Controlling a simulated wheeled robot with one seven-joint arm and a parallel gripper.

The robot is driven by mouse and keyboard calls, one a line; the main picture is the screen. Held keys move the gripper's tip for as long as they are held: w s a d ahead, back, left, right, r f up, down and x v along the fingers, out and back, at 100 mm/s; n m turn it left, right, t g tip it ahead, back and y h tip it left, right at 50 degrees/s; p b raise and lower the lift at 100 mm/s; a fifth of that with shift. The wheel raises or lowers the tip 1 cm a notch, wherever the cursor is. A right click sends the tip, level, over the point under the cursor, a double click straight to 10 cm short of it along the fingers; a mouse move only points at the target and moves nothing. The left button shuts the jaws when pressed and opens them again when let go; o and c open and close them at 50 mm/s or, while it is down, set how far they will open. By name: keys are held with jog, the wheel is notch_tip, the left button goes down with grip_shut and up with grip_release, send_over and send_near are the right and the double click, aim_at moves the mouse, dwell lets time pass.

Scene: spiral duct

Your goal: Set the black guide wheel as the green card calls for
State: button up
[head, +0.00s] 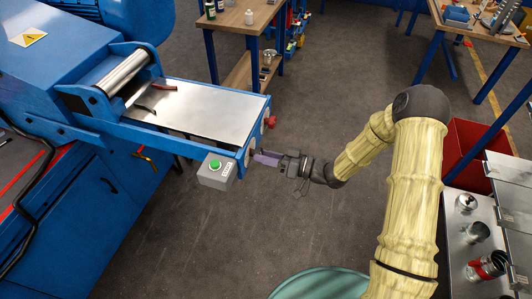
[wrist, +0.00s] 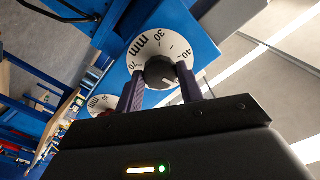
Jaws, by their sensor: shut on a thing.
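The black guide wheel (wrist: 160,71) sits at the centre of a white dial marked in mm in the wrist view. The numbers 30, 40 and 70 show around its rim. A pale mark shows on the wheel's lower right, but its exact reading is too small to tell. My gripper (wrist: 160,90) is shut on the wheel, with one purple finger on each side. In the head view my gripper (head: 268,158) is at the end of the blue machine's table, and the wheel is hidden there. I see no green card in either view.
A second white dial (wrist: 102,104) is at the left in the wrist view. A grey box with a green button (head: 215,171) hangs close to my gripper. A red knob (head: 270,122) is on the table end. Open floor (head: 240,240) lies below.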

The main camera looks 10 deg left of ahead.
jog(key=shift+m+p, duration=0.4)
jog(key=shift+m, duration=0.9)
jog(key=o, duration=1)
jog(key=shift+d, duration=0.1)
jog(key=d+b, duration=0.1)
jog(key=d, duration=0.4)
jog(key=s+d+b, duration=0.1)
jog(key=d, duration=0.5)
jog(key=d+b, duration=0.1)
jog(key=d, duration=0.5)
jog(key=shift+s+d+b, duration=0.15)
jog(key=shift+s+b, duration=0.05)
jog(key=shift+b, duration=0.2)
jog(key=shift+w, duration=0.1)
